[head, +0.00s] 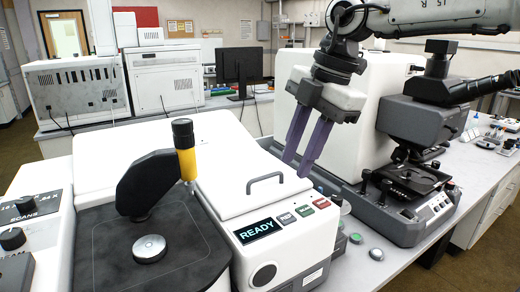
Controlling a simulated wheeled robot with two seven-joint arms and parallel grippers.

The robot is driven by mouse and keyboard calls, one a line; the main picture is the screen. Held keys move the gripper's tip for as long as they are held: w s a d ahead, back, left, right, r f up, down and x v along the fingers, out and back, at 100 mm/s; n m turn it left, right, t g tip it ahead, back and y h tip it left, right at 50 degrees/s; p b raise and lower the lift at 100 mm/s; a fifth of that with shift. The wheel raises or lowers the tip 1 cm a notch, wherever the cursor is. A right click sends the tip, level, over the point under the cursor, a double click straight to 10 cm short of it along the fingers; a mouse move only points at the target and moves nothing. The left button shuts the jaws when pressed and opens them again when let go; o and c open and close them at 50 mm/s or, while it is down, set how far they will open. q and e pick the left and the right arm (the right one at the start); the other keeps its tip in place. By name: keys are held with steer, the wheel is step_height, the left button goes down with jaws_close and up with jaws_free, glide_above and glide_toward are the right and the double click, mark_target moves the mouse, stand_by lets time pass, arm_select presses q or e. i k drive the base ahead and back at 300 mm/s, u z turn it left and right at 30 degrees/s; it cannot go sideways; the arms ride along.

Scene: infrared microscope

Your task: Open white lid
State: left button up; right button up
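The white lid (232,160) is on top of the white instrument in the middle of the head view. It looks shut. A grey bar handle (265,179) stands near its front edge. My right gripper (297,166) reaches down from the upper right, its two purple fingers apart with nothing between them. The fingertips appear just right of and above the handle and do not touch it. How far off they are in depth is hard to tell. My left gripper is not in view.
A black arm with a yellow-and-black eyepiece (185,150) rises left of the lid. A READY display (258,231) and coloured buttons are below the handle. A microscope (415,150) stands to the right. Small round items (376,254) lie on the bench at front right.

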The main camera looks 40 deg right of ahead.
mark_target(236, 184)
steer(key=k, duration=1)
